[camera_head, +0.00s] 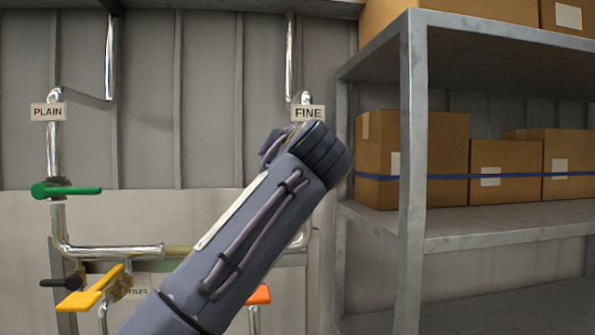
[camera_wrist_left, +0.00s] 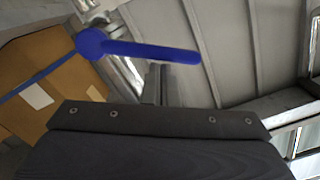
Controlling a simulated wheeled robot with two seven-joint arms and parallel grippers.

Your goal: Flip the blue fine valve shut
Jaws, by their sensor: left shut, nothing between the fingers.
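The blue fine valve's lever (camera_wrist_left: 145,49) shows in the left wrist view. Its round end is at the left and its arm runs to the right, slightly downward in the picture. My left gripper (camera_wrist_left: 158,72) is shut and empty, with its fingertips just below the lever in that view; I cannot tell whether they touch it. In the head view the FINE sign (camera_head: 308,113) hangs on a shiny pipe (camera_head: 291,55). My left arm crosses in front of this pipe and hides the blue valve. My right gripper is not in view.
A green lever (camera_head: 70,190) sits on the PLAIN pipe (camera_head: 53,150) at left. A yellow lever (camera_head: 90,292) and an orange one (camera_head: 259,295) are lower down. A metal shelf (camera_head: 412,180) with cardboard boxes (camera_head: 440,150) stands close on the right.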

